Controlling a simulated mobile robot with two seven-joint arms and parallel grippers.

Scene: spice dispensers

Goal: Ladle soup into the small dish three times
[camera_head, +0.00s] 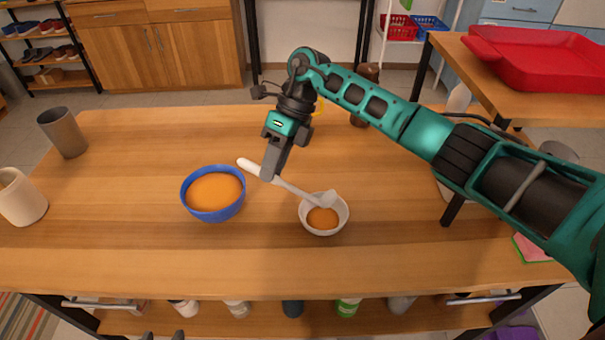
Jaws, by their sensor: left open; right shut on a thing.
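A blue bowl (186,205) of orange soup (214,190) stands left of the middle of the table. To its right is a small white dish (335,229) with some orange soup in its bottom. My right gripper (268,174) is shut on the handle of a white ladle (293,189), above the table between the two bowls. The ladle slants down to the right, and its head is over the far right part of the small dish. Whether the ladle holds soup cannot be seen.
A grey cup (63,134) and a cream mug (20,198) stand at the table's left. A dark bottle (366,80) and a pale bottle stand at the far side, partly behind my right arm. The wooden table (130,240) is clear in front of both bowls.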

